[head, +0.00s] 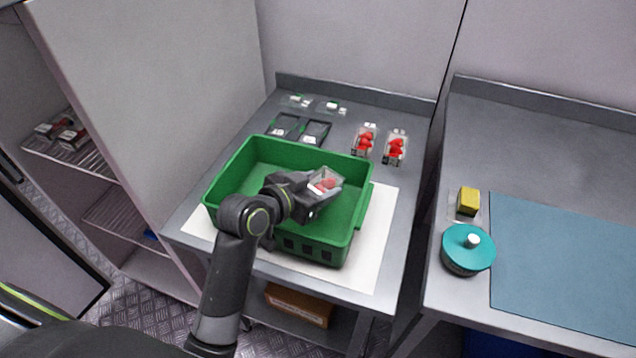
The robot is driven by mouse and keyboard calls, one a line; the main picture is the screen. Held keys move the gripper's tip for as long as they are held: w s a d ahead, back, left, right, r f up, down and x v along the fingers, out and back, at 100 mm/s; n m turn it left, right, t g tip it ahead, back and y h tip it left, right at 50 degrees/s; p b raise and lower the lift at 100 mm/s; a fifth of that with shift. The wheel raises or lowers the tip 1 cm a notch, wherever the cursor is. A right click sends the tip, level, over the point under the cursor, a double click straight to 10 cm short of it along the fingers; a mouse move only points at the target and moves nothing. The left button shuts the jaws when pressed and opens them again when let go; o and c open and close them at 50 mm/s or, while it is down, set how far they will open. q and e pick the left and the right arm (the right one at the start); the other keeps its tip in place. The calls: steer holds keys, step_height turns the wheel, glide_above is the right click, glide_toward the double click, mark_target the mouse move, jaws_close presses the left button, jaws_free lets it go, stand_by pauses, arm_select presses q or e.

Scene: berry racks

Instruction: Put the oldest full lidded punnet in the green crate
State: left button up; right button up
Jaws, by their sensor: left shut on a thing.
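My left gripper (308,197) is shut on a clear lidded punnet with red berries (326,181). It holds the punnet over the right half of the green crate (228,178), about rim height. The crate stands on a white mat (369,249) on the grey table, and the visible part of its inside is empty. Two more clear punnets with red berries, one on the left (364,141) and one on the right (396,147), stand behind the crate. Any date labels are too small to read. My right gripper is not in view.
Dark empty trays (315,132) and small clear lids or packs (333,107) lie at the back of the table. On the right counter are a teal-lidded pot (467,250), a yellow sponge (467,202) and a blue mat (565,270). An open cabinet with wire shelves (85,158) stands left.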

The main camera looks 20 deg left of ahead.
arm_select(q)
steer(key=shift+f, duration=0.2)
steer(key=o, duration=1)
steer(key=shift+o, duration=0.2)
steer(key=shift+r, duration=0.1)
steer(key=shift+r, duration=0.3)
steer(key=p+v, duration=0.1)
steer(key=v, duration=1.1)
steer(key=shift+r, duration=0.2)
steer(key=shift+s, duration=0.1)
